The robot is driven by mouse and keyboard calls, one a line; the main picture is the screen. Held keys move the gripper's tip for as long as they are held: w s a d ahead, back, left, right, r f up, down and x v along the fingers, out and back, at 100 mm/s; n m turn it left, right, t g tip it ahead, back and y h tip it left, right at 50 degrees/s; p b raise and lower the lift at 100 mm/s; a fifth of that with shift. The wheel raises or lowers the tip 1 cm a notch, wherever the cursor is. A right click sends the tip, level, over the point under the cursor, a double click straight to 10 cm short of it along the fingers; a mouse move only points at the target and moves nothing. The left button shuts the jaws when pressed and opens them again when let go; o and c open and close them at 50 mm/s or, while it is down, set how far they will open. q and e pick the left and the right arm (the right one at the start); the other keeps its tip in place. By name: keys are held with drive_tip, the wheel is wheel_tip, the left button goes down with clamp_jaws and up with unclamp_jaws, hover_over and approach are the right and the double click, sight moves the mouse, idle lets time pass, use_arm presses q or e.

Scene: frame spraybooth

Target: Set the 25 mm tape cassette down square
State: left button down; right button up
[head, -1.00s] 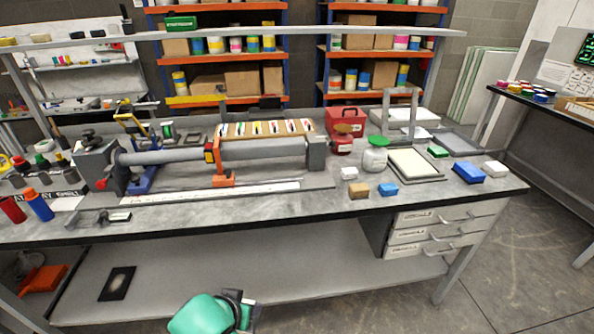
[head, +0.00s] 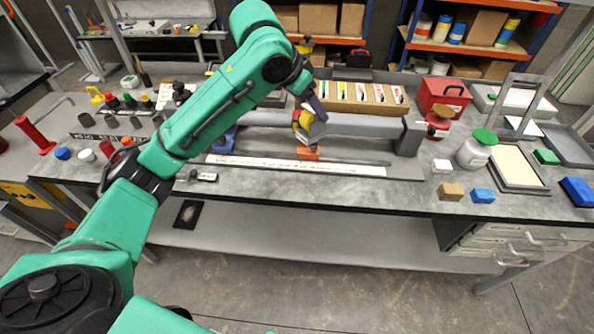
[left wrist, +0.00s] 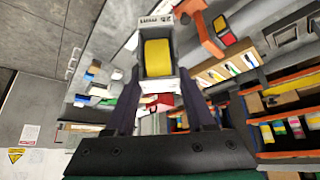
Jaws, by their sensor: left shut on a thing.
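The 25 mm tape cassette is a light grey case with a yellow tape roll and a "25 mm" label. In the left wrist view the cassette (left wrist: 158,62) sits between the fingers of my left gripper (left wrist: 163,95), which is shut on it. In the head view the cassette (head: 311,127) hangs tilted at the end of my left arm, in front of the long grey tube of the bench fixture. My left gripper (head: 312,103) partly hides there. Whether the cassette touches anything below cannot be told. My right gripper is not in view.
An orange bracket (head: 308,153) stands just below the cassette. A white ruler strip (head: 290,165) lies along the bench front. A card tray (head: 365,95) stands behind the tube. A wooden block (head: 451,191), blue block (head: 483,195) and green-lidded jar (head: 476,150) are to the right.

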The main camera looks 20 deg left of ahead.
sight(312, 136)
use_arm(q)
drive_tip(key=shift+a, duration=0.15)
drive_tip(key=f, duration=0.5)
drive_tip(key=f+p, duration=0.1)
drive_tip(key=f, duration=0.1)
drive_tip(key=shift+s+d+f, duration=0.25)
drive_tip(key=shift+d, duration=0.15)
wheel_tip(312, 136, down, 11)
drive_tip(key=shift+w+f+p, duration=0.1)
drive_tip(key=shift+p, duration=0.6)
drive_tip(key=shift+a+f, duration=0.1)
drive_tip(key=shift+f, duration=0.15)
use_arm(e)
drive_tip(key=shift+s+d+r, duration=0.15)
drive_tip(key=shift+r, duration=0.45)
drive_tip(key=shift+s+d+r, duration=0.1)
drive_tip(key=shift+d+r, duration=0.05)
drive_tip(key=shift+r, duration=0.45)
use_arm(q)
drive_tip(key=shift+f, duration=0.1)
drive_tip(key=shift+c, duration=1.3)
unclamp_jaws()
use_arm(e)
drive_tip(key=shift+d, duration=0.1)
